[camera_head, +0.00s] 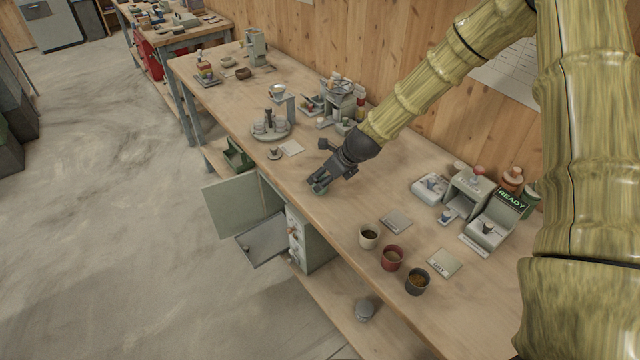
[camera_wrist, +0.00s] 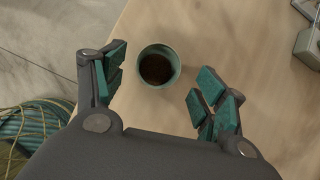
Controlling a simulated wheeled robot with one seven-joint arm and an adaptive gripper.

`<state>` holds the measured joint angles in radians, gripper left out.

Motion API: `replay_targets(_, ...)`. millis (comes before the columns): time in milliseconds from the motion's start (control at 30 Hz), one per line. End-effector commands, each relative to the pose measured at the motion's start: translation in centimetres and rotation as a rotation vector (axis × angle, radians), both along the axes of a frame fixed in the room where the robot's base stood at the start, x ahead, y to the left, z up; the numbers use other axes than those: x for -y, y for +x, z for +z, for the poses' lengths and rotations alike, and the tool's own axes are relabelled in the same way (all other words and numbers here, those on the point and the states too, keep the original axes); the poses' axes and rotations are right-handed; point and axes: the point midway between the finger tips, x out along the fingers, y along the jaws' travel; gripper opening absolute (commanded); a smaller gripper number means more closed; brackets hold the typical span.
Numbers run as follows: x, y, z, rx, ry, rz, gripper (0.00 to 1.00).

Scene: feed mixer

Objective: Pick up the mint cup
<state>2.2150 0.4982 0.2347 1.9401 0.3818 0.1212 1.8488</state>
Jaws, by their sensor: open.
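The mint cup (camera_wrist: 173,51) is a small green-rimmed cup with dark contents. In the wrist view it stands upright on the wooden workbench, just beyond and between the fingertips of my gripper (camera_wrist: 162,84). My gripper is open, its teal-padded fingers apart and not visibly touching the cup. In the head view my gripper (camera_head: 320,186) is low over the front edge of the bench, and it mostly hides the cup there.
White (camera_head: 369,236), red (camera_head: 392,257) and dark (camera_head: 417,281) cups stand to the right on the bench (camera_head: 340,215). A round carousel (camera_head: 270,131) stands to the left. An open cabinet door (camera_head: 240,207) is below the front edge. Bare wood surrounds my gripper.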

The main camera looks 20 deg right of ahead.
Motion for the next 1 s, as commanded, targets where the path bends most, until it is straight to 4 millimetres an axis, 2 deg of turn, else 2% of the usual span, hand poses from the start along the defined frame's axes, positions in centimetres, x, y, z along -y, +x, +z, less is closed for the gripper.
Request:
replay_targets(500, -1.2, 1.5, -3.3, -0.001, 0.0, -0.001, 0.72)
replay_targets(833, -1.2, 1.7, -3.6, 0.0, -0.001, -0.001, 0.72)
replay_targets(867, -1.3, 1.7, -3.6, 0.0, -0.001, -0.001, 0.7)
replay_targets(1000, -1.2, 1.7, -3.6, 0.0, -0.001, -0.001, 0.44)
